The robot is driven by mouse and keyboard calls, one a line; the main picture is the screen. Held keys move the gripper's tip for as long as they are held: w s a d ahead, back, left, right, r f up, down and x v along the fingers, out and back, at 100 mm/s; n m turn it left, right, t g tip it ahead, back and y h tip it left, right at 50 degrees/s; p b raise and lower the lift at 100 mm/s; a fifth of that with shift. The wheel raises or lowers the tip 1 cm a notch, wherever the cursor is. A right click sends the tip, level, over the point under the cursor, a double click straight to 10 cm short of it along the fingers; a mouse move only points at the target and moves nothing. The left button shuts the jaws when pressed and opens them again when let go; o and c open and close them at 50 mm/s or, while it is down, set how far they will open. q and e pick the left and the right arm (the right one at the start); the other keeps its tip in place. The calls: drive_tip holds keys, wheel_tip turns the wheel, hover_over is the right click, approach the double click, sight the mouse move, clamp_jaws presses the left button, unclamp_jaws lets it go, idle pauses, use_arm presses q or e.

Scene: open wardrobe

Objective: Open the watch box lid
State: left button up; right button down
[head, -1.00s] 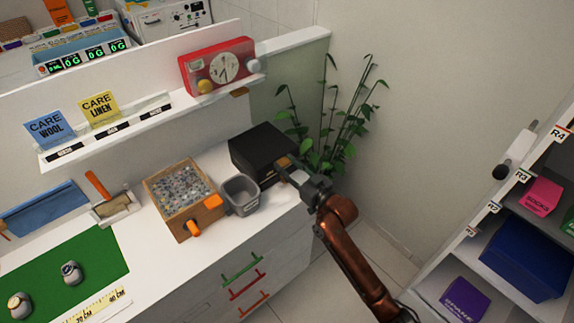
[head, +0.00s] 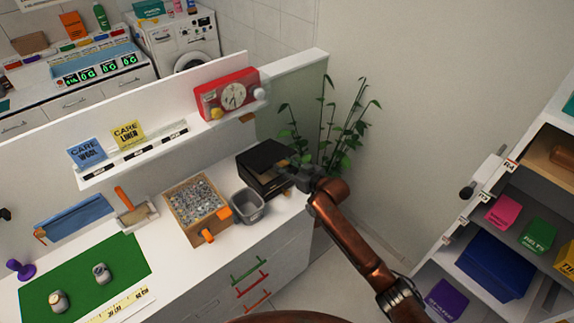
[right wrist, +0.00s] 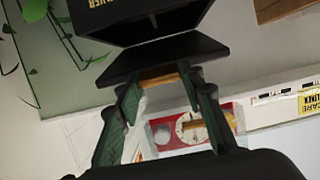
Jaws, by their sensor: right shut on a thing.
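The black watch box (head: 257,178) stands at the right end of the white counter. Its lid (head: 265,151) is tilted up slightly, with a dark gap between lid and body. In the right wrist view the lid (right wrist: 165,54) hangs apart from the box body (right wrist: 130,14), and a gold tab (right wrist: 158,81) shows at its edge. My right gripper (head: 291,171) is at the box's front right side. In the right wrist view its green-black fingers (right wrist: 158,84) are shut on the tab. The box's inside is too dark to see. My left gripper is not in view.
A grey bin (head: 247,206) and a wooden tray of small bits (head: 197,205) stand left of the box. A plant (head: 345,135) is behind right. Open shelves (head: 500,235) stand at far right.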

drive_tip(key=r+p, duration=0.2)
drive_tip(key=w+r+g+p, duration=0.1)
drive_tip(key=shift+w+a+r+h+p, duration=0.1)
drive_tip(key=shift+a+r+h+p, duration=0.25)
drive_tip(key=shift+a+h, duration=0.05)
drive_tip(key=shift+w+a+r+g+p, duration=0.25)
drive_tip(key=shift+r+g+p, duration=0.2)
drive_tip(key=shift+p, duration=0.25)
drive_tip(key=shift+w+a+r+p, duration=0.15)
drive_tip(key=shift+w+r+p, duration=0.2)
drive_tip(key=shift+r, duration=0.2)
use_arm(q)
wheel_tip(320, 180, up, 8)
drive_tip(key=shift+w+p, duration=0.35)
use_arm(e)
drive_tip(key=shift+w+a+r, duration=0.25)
drive_tip(key=shift+w+r, duration=0.05)
drive_tip(key=shift+r, duration=0.15)
drive_tip(key=c, duration=1.7)
unclamp_jaws()
drive_tip(key=o, duration=0.4)
drive_tip(key=shift+f, duration=0.1)
drive_tip(key=shift+o, duration=0.2)
